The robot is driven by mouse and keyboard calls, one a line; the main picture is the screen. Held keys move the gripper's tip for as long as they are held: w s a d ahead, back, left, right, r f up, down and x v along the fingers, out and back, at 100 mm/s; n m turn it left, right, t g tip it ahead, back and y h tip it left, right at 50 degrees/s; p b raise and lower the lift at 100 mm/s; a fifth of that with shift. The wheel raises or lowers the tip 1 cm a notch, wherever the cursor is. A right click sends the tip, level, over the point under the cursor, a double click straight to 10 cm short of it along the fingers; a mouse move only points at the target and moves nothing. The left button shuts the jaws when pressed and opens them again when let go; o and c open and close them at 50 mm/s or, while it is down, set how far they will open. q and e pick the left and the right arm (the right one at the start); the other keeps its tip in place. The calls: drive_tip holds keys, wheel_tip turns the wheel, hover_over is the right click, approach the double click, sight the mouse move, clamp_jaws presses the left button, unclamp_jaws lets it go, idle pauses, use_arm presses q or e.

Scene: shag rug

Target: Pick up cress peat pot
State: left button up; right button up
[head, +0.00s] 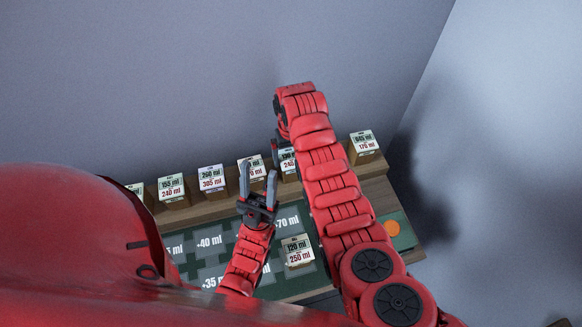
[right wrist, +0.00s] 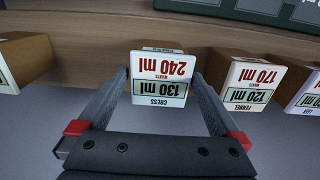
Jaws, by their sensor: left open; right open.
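The cress peat pot (right wrist: 160,78) is a small brown pot with a white and green label reading CRESS, 130 ml, wants 240 ml, upside down in the right wrist view. It sits on the wooden shelf, between the fingertips of my open right gripper (right wrist: 161,80); narrow gaps seem to show on both sides. In the head view the pot (head: 288,163) is partly covered by my right arm, and the right gripper is largely hidden there. My left gripper (head: 258,190) is open and empty, fingers pointing up, in front of the row of pots.
The fennel pot (right wrist: 248,83) stands close beside the cress pot; another pot (right wrist: 22,60) is on its other side. More labelled pots (head: 211,178) line the shelf. A green board (head: 208,258) with volume marks holds a labelled pot (head: 297,251) and an orange disc (head: 392,228).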

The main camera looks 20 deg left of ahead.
wheel_tip(320, 180, down, 6)
drive_tip(key=b, duration=0.2)
drive_tip(key=shift+w+a+r+b, duration=0.15)
drive_tip(key=shift+r+b, duration=0.1)
drive_tip(key=shift+b, duration=0.15)
drive_tip(key=shift+r, duration=0.1)
drive_tip(key=c, duration=1.4)
drive_tip(key=shift+w+r, duration=0.1)
